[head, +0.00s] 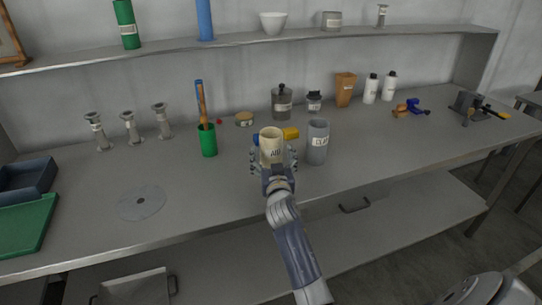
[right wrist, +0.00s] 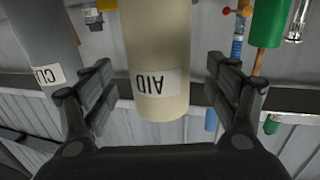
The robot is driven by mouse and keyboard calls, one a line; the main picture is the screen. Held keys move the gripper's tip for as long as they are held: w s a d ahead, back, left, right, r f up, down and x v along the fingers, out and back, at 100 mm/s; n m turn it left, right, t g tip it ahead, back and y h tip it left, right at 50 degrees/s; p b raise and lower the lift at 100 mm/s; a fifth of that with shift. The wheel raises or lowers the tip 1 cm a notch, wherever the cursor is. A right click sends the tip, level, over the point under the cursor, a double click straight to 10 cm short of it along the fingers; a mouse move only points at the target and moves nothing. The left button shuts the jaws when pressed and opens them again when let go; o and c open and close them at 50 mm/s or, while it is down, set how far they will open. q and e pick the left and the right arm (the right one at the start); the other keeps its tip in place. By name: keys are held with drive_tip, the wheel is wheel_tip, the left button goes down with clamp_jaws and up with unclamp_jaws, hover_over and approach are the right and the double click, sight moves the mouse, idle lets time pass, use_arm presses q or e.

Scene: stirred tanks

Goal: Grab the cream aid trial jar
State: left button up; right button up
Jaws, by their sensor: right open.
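The cream aid trial jar (head: 271,139) stands upright on the bench, with a white label reading AID. In the right wrist view the jar (right wrist: 158,50) fills the middle, its label upside down. My right gripper (head: 273,160) is open at the jar from the front. In the right wrist view its fingers (right wrist: 158,85) are on either side of the jar, with gaps visible at both sides. My left gripper does not show.
A grey labelled jar (head: 318,143) stands close on the right. A green cup (head: 208,141) with tools stands to the left. A yellow object (head: 290,133) lies just behind the jar. A grey disc (head: 142,203) lies on the open front left bench.

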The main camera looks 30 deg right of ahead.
drive_tip(key=x, duration=0.3)
drive_tip(key=shift+w+d, duration=0.1)
drive_tip(key=shift+w, duration=0.05)
drive_tip(key=shift+w+d, duration=0.2)
drive_tip(key=shift+w, duration=0.2)
drive_tip(key=shift+c, duration=0.7)
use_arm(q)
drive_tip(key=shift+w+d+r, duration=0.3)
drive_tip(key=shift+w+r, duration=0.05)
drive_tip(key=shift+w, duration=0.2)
use_arm(e)
drive_tip(key=c, duration=1.1)
